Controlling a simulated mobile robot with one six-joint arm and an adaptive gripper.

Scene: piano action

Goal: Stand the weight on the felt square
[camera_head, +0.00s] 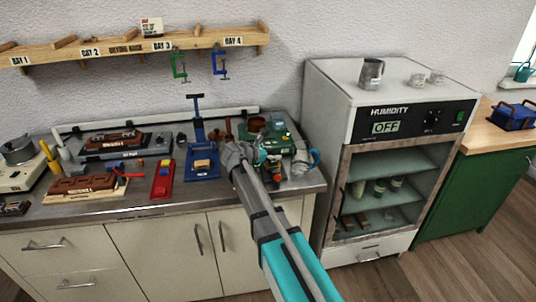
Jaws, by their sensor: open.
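My arm reaches over the metal-topped workbench, and my gripper (262,156) is at its far end, partly hidden by the arm. It is open, and I see nothing held in it. A green mat or board (283,138) lies behind it with a brown pot (257,124) on it; I cannot tell whether it is the felt square. Small dark metal pieces (181,139) stand left of the blue press; the weight may be among them, but they are too small to tell.
A blue press (201,164) and a red block tool (162,180) stand left of my arm. A glass jug (301,160) is near the bench's right end. The humidity cabinet (405,112) stands to the right. A labelled wall rack (140,45) with clamps hangs above.

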